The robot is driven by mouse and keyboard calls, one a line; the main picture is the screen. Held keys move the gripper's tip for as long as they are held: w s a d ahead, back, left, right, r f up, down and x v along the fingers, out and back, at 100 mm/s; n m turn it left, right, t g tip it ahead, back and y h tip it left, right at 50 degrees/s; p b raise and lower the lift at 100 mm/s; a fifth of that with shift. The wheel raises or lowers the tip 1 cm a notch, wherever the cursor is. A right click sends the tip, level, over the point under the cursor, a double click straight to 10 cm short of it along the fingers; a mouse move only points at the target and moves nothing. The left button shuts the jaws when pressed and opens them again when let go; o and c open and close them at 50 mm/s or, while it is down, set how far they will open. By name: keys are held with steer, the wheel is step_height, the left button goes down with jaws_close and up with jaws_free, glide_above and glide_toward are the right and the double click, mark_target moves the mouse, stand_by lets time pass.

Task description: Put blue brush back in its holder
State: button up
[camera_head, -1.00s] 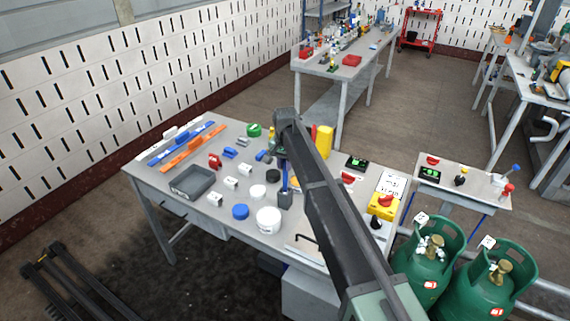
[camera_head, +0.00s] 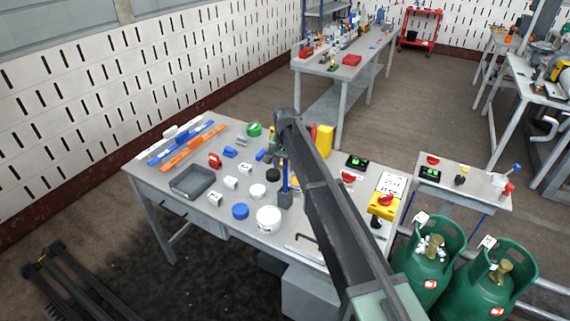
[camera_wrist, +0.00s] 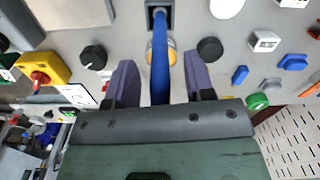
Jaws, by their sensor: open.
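The blue brush (camera_head: 285,178) stands upright with its lower end in a small dark grey holder (camera_head: 285,200) on the table. In the wrist view the blue brush (camera_wrist: 160,62) runs between my two fingers, with a visible gap on each side. The holder (camera_wrist: 159,14) is at the top edge of that view, around the brush's end. My gripper (camera_wrist: 160,80) is open and holds nothing. In the head view it is just behind the brush's upper part, partly hidden by my arm.
A white tub (camera_head: 268,219), a blue cap (camera_head: 240,211) and a white cap (camera_head: 258,191) stand left of the holder. A grey tray (camera_head: 192,181) is farther left. A yellow box with a red switch (camera_head: 383,205) is to the right.

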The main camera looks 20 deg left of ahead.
step_height(320, 180, up, 11)
steer(key=p, duration=0.9)
steer(key=shift+f+p, duration=0.2)
steer(key=shift+p, duration=0.15)
steer(key=shift+f, duration=0.15)
steer(key=shift+n, duration=0.4)
steer(key=s+d+f+b, duration=0.2)
steer(key=s+d, duration=0.7)
steer(key=d, duration=0.6)
steer(key=s+d+f+b, duration=0.2)
steer(key=s+d, duration=0.7)
steer(key=d, duration=0.5)
steer(key=s+d+f+b, duration=0.2)
steer(key=s+d, duration=0.7)
steer(key=d, duration=0.6)
steer(key=shift+d+m, duration=0.3)
